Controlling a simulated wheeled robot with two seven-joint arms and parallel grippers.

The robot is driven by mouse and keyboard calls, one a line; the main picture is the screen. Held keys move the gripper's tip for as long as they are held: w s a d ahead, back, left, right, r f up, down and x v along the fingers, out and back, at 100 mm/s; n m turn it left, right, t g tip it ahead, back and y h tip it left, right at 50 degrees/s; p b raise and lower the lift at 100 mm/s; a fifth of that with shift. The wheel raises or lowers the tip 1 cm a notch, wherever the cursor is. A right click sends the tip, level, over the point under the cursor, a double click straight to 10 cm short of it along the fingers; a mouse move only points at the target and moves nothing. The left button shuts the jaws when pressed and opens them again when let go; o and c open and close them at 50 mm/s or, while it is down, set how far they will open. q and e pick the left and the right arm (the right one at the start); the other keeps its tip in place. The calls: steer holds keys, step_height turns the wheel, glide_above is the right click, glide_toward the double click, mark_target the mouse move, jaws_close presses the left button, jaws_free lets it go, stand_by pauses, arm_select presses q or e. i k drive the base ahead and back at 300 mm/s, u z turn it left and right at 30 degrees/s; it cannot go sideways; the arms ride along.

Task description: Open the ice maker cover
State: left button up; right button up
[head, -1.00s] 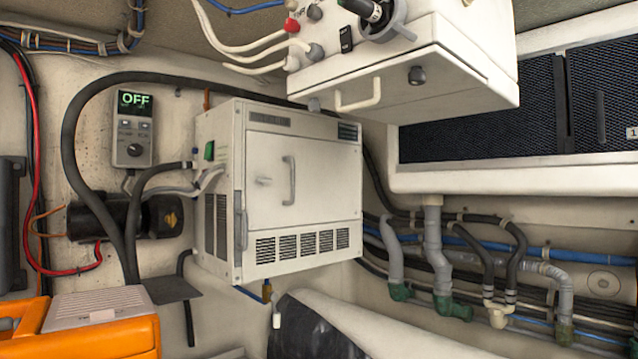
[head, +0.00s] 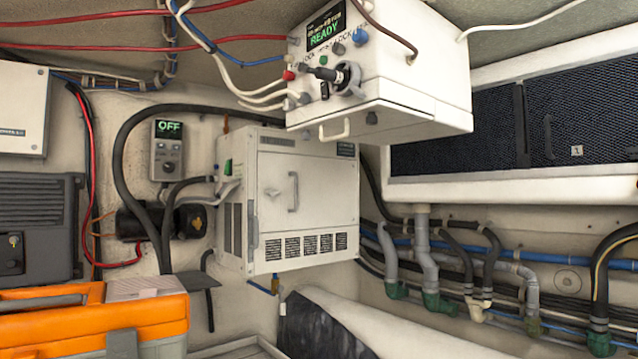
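A white box with a front door (head: 290,190), a vertical handle (head: 293,192) and dark vent grilles along its bottom hangs on the back wall; its look fits an ice maker, but no readable label confirms it. Its front door is shut. Above and nearer, a second white box (head: 400,105) has a green READY display (head: 325,24), a black rotary lever (head: 340,78) and a pale bar handle (head: 334,131) on its lower front; its lower front panel looks closed. I cannot tell for certain which box is the ice maker. Neither of my grippers is in view.
An orange toolbox (head: 70,318) stands at lower left. A wall controller (head: 168,150) reads OFF. Dark mesh panels (head: 450,135) are at right, with grey pipes (head: 425,250) and hoses below. Red, blue and white cables cross the top. Open space lies before the boxes.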

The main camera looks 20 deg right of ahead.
mark_target(316, 193)
steer(key=z, duration=0.9)
steer(key=i, duration=0.35)
steer(key=z, duration=0.05)
